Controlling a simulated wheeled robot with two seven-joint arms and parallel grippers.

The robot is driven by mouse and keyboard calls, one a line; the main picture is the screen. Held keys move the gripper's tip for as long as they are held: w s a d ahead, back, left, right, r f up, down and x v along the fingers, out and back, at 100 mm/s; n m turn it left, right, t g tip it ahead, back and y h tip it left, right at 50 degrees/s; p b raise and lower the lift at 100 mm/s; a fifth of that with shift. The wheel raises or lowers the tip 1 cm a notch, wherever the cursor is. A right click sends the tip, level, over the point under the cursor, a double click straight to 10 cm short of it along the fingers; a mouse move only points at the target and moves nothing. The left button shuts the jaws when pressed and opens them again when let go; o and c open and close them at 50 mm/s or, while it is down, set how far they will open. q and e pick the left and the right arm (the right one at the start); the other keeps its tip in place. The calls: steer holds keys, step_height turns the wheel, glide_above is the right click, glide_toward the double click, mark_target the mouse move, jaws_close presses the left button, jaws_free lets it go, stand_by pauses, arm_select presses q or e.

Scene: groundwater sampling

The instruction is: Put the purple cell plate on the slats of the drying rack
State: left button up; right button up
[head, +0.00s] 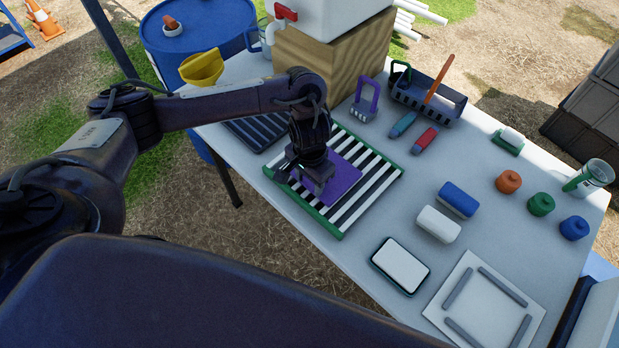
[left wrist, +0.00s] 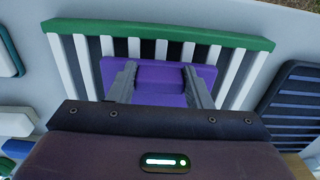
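The purple cell plate (head: 342,181) lies flat over the black and white slats of the green-ended drying rack (head: 379,192); whether it bears fully on them is hard to tell. It also shows in the left wrist view (left wrist: 160,76), in front of the rack's green end bar (left wrist: 160,32). My left gripper (head: 303,181) is low over the plate's left part. Its two fingers (left wrist: 160,84) flank the plate's raised purple block and appear to touch both sides. The gripper hides part of the plate. My right gripper is not in view.
A dark ribbed tray (head: 252,130) lies left of the rack. A wooden crate (head: 335,60) stands behind. A purple-handled item (head: 366,100), a tool caddy (head: 428,95), blue and white blocks (head: 438,224) and a white-topped device (head: 400,265) lie around. Table right of the rack is partly clear.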

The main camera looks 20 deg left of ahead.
arm_select(q)
steer(key=o, duration=0.5)
steer(key=shift+c, duration=0.2)
step_height(320, 180, up, 12)
steer(key=p, duration=0.4)
steer(key=shift+r, duration=0.15)
